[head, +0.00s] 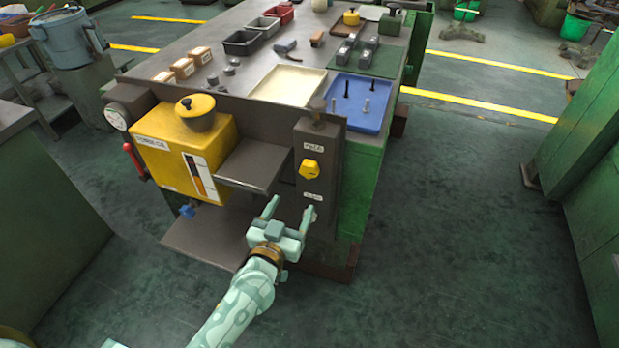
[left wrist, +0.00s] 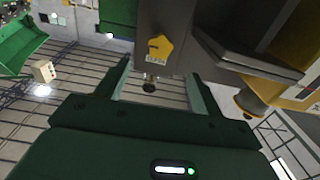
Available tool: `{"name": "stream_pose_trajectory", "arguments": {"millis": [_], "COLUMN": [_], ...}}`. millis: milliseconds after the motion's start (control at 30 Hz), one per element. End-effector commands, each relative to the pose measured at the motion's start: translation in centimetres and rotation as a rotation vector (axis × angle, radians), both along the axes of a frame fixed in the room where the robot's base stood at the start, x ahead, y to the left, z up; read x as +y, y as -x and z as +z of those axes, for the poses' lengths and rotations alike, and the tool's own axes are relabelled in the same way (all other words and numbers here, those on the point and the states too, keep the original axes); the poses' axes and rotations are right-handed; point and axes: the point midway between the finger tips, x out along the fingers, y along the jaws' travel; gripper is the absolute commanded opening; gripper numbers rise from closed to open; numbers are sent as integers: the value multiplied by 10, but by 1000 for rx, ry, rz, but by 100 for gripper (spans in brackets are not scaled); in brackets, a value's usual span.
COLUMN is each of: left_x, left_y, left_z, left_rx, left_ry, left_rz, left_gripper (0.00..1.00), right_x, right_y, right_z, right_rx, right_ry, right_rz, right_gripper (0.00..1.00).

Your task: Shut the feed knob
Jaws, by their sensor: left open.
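The feed knob (head: 309,169) is yellow and sits on the front of a dark upright panel (head: 318,146) at the right end of the machine. A label shows above it and another below it. My left gripper (head: 289,212) is open and empty, below and a little left of the knob, apart from it. In the left wrist view the knob (left wrist: 159,46) shows beyond and above the gap between the fingers (left wrist: 158,88). My right gripper is in neither view.
A yellow coolant box (head: 185,150) and a dark shelf (head: 252,163) stand left of the panel. A blue tray (head: 375,118) with upright pins lies on the bench above. The floor to the right is clear.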

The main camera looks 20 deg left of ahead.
Motion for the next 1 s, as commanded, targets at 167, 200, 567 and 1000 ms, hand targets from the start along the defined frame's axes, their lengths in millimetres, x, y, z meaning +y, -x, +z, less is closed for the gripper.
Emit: {"name": "stream_pose_trajectory", "arguments": {"millis": [167, 200, 567, 1000], "left_x": [-2, -2, -4, -4], "left_y": [-48, -58, -108, -111], "left_z": [-3, -3, -2, -1], "left_rx": [0, 1, 2, 2], "left_ry": [2, 1, 0, -1], "left_rz": [1, -1, 0, -1], "left_gripper": [67, 67, 67, 31], "right_x": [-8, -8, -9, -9], "right_y": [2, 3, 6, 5], "right_z": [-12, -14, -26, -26], "right_rx": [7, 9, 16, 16], "right_ry": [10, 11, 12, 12], "right_rz": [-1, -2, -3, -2], "right_gripper": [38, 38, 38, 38]}}
